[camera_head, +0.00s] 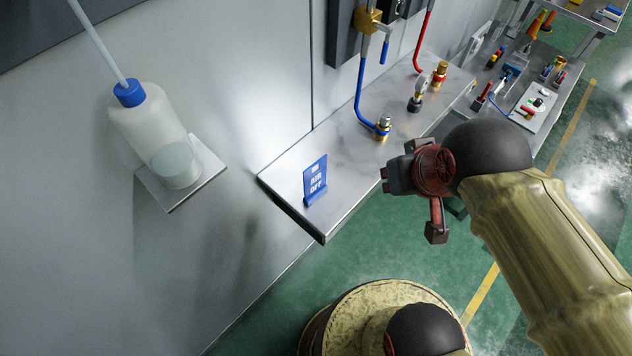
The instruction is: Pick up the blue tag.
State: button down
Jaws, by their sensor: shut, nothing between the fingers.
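Nothing hides the tag.
A white bottle with a blue cap (158,130) stands on a small wall bracket (200,183) at left. Farther along the shelf are a brass fitting with a blue hose (360,92), a gauge (418,92) and a red hose (423,40). Cluttered benches (545,85) stand behind.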

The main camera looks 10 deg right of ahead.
aim_at(315, 187)
jog(key=j+u, duration=0.2)
jog(key=u, duration=0.15)
jog(key=j+u, duration=0.2)
jog(key=u, duration=0.15)
jog(key=j+u, duration=0.2)
jog(key=u, duration=0.2)
